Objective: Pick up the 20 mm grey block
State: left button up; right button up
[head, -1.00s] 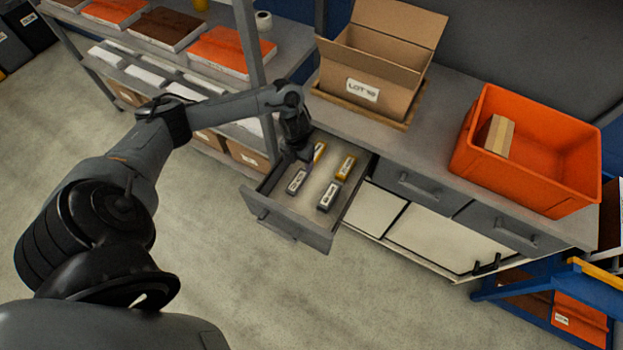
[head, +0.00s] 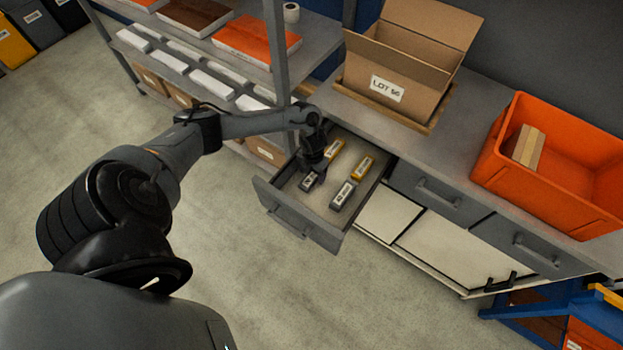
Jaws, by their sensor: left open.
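An open drawer (head: 322,230) holds two grey blocks and two yellow blocks, each with a white label too small to read. One grey block (head: 308,183) lies at the left front, partly hidden by my left gripper. The other grey block (head: 344,195) lies to its right in full view. I cannot tell which is the 20 mm one. My left gripper (head: 312,170) is open, pointing down over the left grey block; whether it touches the block cannot be told. My right gripper is not in view.
Yellow blocks (head: 363,167) and (head: 335,151) lie farther back in the drawer. The drawer walls stand close around my gripper. A cardboard box (head: 388,92) and an orange bin (head: 560,180) stand on the worktop. A shelf rack (head: 282,75) is at the left.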

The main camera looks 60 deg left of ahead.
pick_arm(q)
jog(key=shift+f, duration=0.45)
jog(key=c, duration=1.2)
jog(key=shift+r, duration=0.1)
